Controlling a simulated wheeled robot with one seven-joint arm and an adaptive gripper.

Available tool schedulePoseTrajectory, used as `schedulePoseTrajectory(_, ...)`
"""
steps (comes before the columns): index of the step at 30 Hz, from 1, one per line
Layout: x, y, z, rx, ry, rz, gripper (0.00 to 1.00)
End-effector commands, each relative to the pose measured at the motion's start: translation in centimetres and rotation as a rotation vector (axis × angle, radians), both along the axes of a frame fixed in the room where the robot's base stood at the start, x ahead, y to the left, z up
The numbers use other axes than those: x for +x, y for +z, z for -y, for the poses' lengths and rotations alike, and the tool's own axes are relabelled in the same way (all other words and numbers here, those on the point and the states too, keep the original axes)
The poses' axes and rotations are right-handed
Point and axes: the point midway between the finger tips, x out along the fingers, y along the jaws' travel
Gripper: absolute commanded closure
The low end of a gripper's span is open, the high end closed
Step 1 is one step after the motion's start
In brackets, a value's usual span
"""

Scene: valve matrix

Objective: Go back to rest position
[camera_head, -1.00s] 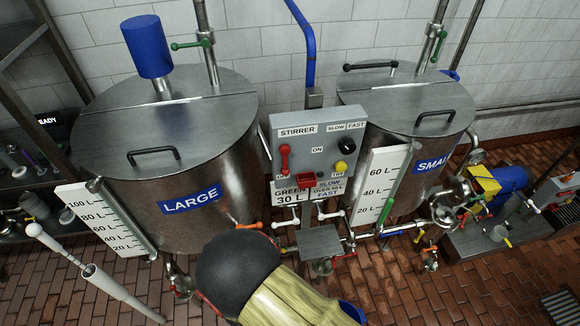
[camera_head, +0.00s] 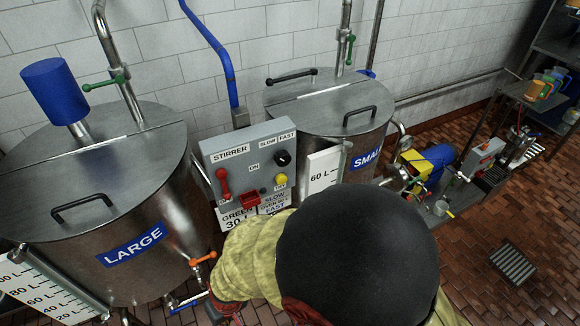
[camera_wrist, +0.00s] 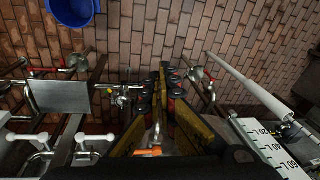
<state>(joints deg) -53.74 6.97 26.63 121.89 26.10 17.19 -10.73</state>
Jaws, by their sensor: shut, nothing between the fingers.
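My gripper (camera_wrist: 162,72) shows in the wrist view with its yellow and black fingers together and nothing between them. It points toward the brick floor, among pipes and valves. An orange valve handle (camera_wrist: 148,152) lies close below the fingers in that view. In the head view my arm's black and yellow links fill the lower middle and hide what is behind them. My fingertips cannot be made out there.
The LARGE tank (camera_head: 155,200) and SMALL tank (camera_head: 330,115) flank the stirrer control box (camera_head: 252,165). A blue pump (camera_head: 430,165) stands at right. A blue bucket (camera_wrist: 72,10) and white post (camera_wrist: 250,88) show in the wrist view. Open floor lies at right.

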Motion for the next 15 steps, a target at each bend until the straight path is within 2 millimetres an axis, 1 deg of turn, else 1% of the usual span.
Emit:
schedulePoseTrajectory(1, 0.8, 2.7, 1.7, 0.0, -0.024, -0.014, 1.0)
schedulePoseTrajectory(2, 1.0, 4.0, 2.9, -0.007, -0.035, -0.025, 1.0)
schedulePoseTrajectory(3, 1.3, 5.8, 4.6, -0.016, -0.051, -0.036, 1.0)
schedulePoseTrajectory(5, 1.8, 8.4, 7.2, -0.031, -0.076, -0.044, 1.0)
schedulePoseTrajectory(6, 2.1, 10.0, 8.9, -0.039, -0.097, -0.045, 1.0)
schedulePoseTrajectory(8, 2.4, 12.3, 11.7, -0.052, -0.131, -0.041, 1.0)
schedulePoseTrajectory(9, 2.7, 13.8, 13.5, -0.061, -0.154, -0.033, 1.0)
schedulePoseTrajectory(11, 2.9, 15.9, 16.4, -0.073, -0.193, -0.018, 1.0)
schedulePoseTrajectory(12, 3.0, 17.2, 18.2, -0.08, -0.22, -0.004, 1.0)
schedulePoseTrajectory(14, 3.1, 19.1, 20.9, -0.087, -0.263, 0.024, 1.0)
schedulePoseTrajectory(15, 3.1, 20.4, 22.6, -0.09, -0.292, 0.048, 1.0)
